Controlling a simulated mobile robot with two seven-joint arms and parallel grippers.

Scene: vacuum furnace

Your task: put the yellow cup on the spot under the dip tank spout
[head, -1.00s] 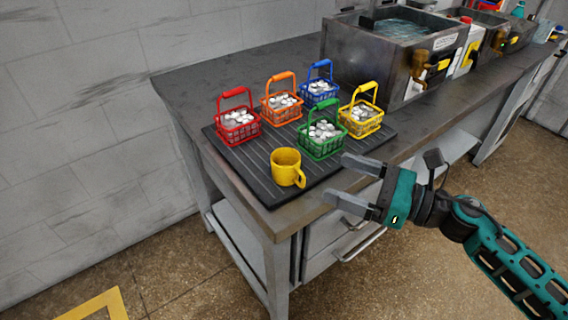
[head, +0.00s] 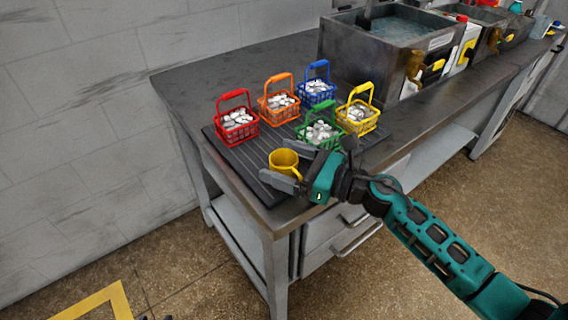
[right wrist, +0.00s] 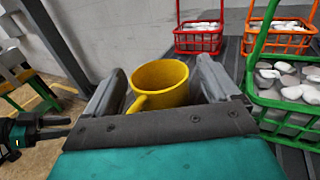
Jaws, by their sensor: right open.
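The yellow cup (head: 283,160) stands upright on the dark ribbed mat (head: 246,163) near the table's front corner. My right gripper (head: 282,164) is open, with its fingers on either side of the cup. In the right wrist view the cup (right wrist: 160,84) sits between the two fingers, its handle toward the palm, with no clear contact. The dip tank (head: 390,40) stands farther back on the bench, with a brass spout (head: 414,65) on its front side. The spot under the spout is hard to make out.
Red (head: 238,122), orange (head: 278,104), blue (head: 317,92), green (head: 318,132) and yellow (head: 358,117) baskets of white pieces stand on the mat. The green one is close to my right gripper. The bench front strip (head: 440,118) before the tank is clear.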

